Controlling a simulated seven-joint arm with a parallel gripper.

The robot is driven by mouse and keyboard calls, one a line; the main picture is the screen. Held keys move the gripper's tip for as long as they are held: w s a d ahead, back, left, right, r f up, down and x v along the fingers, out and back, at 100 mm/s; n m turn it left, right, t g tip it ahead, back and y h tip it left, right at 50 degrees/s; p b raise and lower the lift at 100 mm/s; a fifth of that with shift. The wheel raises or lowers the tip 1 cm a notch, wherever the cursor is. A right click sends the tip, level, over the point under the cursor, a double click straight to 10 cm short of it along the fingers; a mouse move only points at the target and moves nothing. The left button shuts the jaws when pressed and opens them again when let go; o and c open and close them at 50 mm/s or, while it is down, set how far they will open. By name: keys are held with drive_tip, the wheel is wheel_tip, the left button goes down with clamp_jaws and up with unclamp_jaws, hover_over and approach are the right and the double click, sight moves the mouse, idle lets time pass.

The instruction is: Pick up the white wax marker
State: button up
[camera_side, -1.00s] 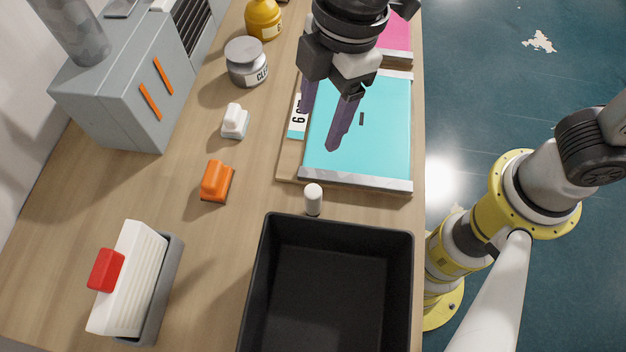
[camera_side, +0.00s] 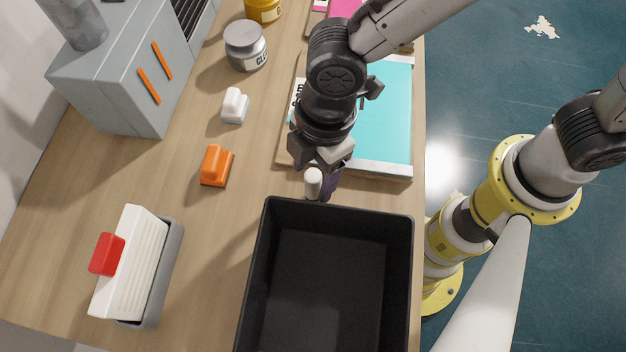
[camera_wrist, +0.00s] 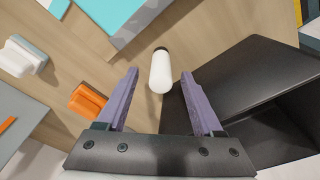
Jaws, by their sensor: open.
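The white wax marker (camera_side: 313,183) is a small white cylinder standing on the wooden table just behind the black bin. In the wrist view the marker (camera_wrist: 160,72) shows with a dark end, ahead of and between the two purple fingers. My gripper (camera_side: 322,186) is low beside the marker, with a finger showing at its right; the other finger is hidden in the side view. In the wrist view my gripper (camera_wrist: 161,90) is open, with nothing held. I cannot tell whether a finger touches the marker.
The black bin (camera_side: 340,208) is close in front of the marker. A cyan board (camera_side: 392,110) lies behind. An orange tool (camera_side: 216,166), a white tool (camera_side: 235,105) and a grey-lidded jar (camera_side: 246,46) stand left. A white block with a red handle (camera_side: 130,262) sits front left.

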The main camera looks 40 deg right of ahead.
sight(311, 187)
drive_tip(key=f, duration=0.4)
drive_tip(key=shift+s+a, duration=0.1)
drive_tip(key=shift+a, duration=0.1)
clamp_jaws()
